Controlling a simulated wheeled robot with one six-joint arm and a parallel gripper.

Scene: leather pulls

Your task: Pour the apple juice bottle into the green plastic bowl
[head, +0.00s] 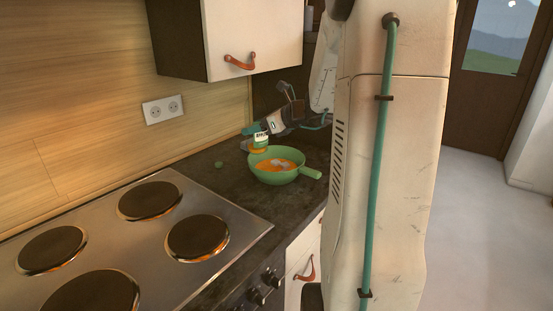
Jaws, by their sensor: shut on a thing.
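The green plastic bowl (302,177) sits upright on the dark counter, its handle pointing right. Orange liquid with pale patches shows inside it. My gripper (258,139) is shut on the apple juice bottle (261,138), a small thing with a white and green label and orange at its lower end. The bottle is above the bowl's back-left rim. Its neck is not clear at this size, so I cannot tell how far it tilts or whether juice is flowing. The gripper hides part of the bottle.
A small green round thing (218,164) lies on the counter left of the bowl. A stove (100,225) with several dark plates fills the front left. A wall cabinet (255,35) hangs above the counter. The wooden wall stands behind.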

